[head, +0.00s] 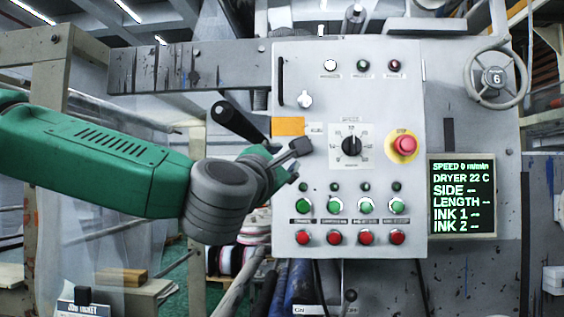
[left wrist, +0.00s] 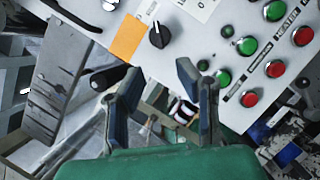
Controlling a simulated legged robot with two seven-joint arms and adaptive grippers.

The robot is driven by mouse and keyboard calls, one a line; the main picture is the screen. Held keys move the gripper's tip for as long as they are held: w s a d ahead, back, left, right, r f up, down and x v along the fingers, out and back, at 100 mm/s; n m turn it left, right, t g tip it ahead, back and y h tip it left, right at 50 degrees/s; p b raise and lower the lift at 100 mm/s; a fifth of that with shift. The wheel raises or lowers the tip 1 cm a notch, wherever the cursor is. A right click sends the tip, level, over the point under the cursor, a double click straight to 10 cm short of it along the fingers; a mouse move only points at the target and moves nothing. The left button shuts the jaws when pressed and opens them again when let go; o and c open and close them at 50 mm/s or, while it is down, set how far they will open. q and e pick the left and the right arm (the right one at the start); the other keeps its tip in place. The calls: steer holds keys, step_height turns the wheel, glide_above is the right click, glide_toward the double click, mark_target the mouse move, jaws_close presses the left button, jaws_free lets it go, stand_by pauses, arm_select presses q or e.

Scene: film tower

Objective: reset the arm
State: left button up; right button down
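My left arm (head: 90,160), green with a dark grey wrist, reaches in from the left in the head view. Its left gripper (head: 294,163) is in front of the left edge of the grey control panel (head: 310,262), left of the black speed knob (head: 351,146). The left wrist view shows the two fingers of the left gripper (left wrist: 159,72) spread apart with nothing between them. The black knob in that view (left wrist: 159,35) lies beyond the fingertips. Whether a fingertip touches the panel cannot be told. My right arm and gripper are not seen.
A red stop button (head: 405,144) and rows of green and red buttons sit on the panel. A black lever handle (head: 238,121) is just above my wrist. A display (head: 462,196) and a handwheel (head: 494,80) are at the right. Wooden blocks (head: 122,277) lie at lower left.

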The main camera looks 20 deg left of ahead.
arm_select(q)
steer(key=shift+s+f, duration=0.2)
steer(key=shift+s, duration=0.1)
steer(key=d+f+m+g+h+b, duration=0.15)
steer(key=f+m+g+b, duration=0.35)
steer(key=f, duration=1.5)
steer(key=d+f+m+g+h+b, duration=0.15)
steer(key=f+m, duration=0.45)
steer(key=f, duration=1.5)
steer(key=s+a+f+m+g+b, duration=0.1)
steer(key=s+f+m+g+b, duration=0.3)
steer(key=f, duration=0.7)
steer(key=s+f+m+g+p, duration=0.15)
steer(key=s+f, duration=0.45)
steer(key=f, duration=0.6)
steer(key=s+a+f+m+g+y+b, duration=0.1)
steer(key=s+a+f+m+g+b, duration=0.2)
steer(key=s+f, duration=0.7)
steer(key=s+a+f+m+g+y+b, duration=0.2)
steer(key=s+a+f+m+g, duration=0.3)
steer(key=s+f, duration=0.6)
steer(key=s+a+m+b, duration=0.1)
steer(key=s+m, duration=0.1)
steer(key=s, duration=0.2)
steer(key=shift+s+a, duration=0.25)
steer(key=shift+a, duration=0.15)
